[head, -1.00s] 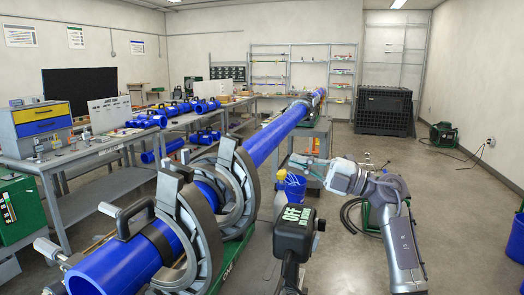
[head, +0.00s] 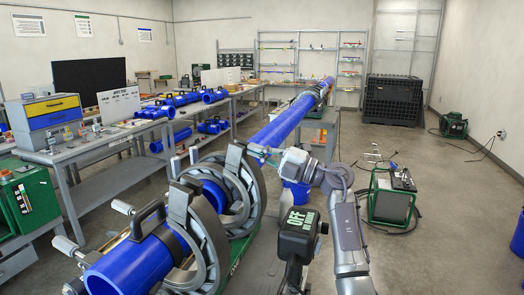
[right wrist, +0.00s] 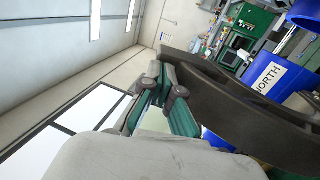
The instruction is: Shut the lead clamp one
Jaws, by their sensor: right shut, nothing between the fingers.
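Two grey ring clamps stand on the cart around the line of the blue pipe: a near clamp (head: 207,245) and a farther clamp (head: 246,187). I cannot tell which is lead clamp one, nor whether either ring is fully shut. My right gripper (head: 262,154) is beside the top right of the farther clamp; contact is unclear. In the right wrist view its teal fingers (right wrist: 165,98) are shut and empty, next to a dark curved clamp arm (right wrist: 235,110). My left gripper is not in view.
A blue pipe (head: 285,122) runs back from the clamps. A black box marked OFF (head: 300,232) stands in front, right of the clamps. A green-framed unit (head: 391,204) is on the floor at right. A workbench (head: 100,141) is at left.

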